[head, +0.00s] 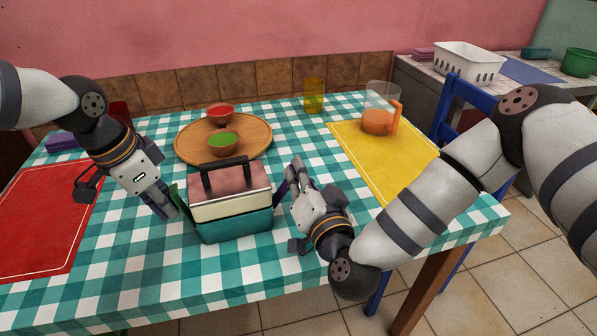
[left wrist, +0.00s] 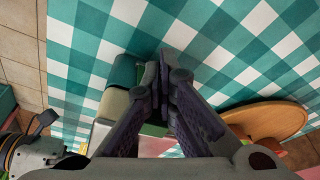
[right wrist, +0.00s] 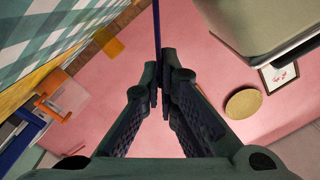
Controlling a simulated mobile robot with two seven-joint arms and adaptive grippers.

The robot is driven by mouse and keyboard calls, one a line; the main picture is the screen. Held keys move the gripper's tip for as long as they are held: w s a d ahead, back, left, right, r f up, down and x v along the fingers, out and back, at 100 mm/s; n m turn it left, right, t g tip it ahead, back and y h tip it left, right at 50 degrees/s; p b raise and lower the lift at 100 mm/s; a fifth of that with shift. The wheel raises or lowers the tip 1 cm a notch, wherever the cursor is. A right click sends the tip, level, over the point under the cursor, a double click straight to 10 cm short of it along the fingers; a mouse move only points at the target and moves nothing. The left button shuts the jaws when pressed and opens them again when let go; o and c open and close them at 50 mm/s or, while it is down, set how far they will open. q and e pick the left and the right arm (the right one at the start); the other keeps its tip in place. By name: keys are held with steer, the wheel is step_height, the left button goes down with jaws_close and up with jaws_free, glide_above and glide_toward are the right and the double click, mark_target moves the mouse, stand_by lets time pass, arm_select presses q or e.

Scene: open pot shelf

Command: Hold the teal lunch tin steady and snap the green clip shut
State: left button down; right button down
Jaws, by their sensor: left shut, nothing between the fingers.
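The lunch tin (head: 237,224) stands on the checked cloth, with a teal base, cream band, pinkish lid and dark handle. The green clip (head: 179,198) sticks out from its left side, standing away from the wall. My left gripper (head: 172,210) is shut and empty right beside this clip; its closed fingers (left wrist: 163,75) also show in the left wrist view, partly hiding the tin (left wrist: 112,106). A purple clip (head: 282,191) sticks out on the right side. My right gripper (head: 298,163) is beside it, fingertips close together; whether they grip anything is unclear.
A red mat (head: 45,225) is left, a yellow mat (head: 390,165) with an orange jug (head: 377,122) right. The cloth in front is clear.

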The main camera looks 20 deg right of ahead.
arm_select(q)
steer(key=shift+d, duration=0.25)
steer(key=shift+a, duration=0.15)
steer(key=shift+s+a, duration=0.1)
steer(key=shift+a, duration=1.5)
steer(key=w+d+v, duration=0.1)
steer(key=v, duration=0.7)
steer(key=shift+d+r, duration=0.35)
steer(key=shift+r, duration=0.25)
arm_select(e)
steer(key=c, duration=1.7)
jaws_free()
steer(key=o, duration=0.8)
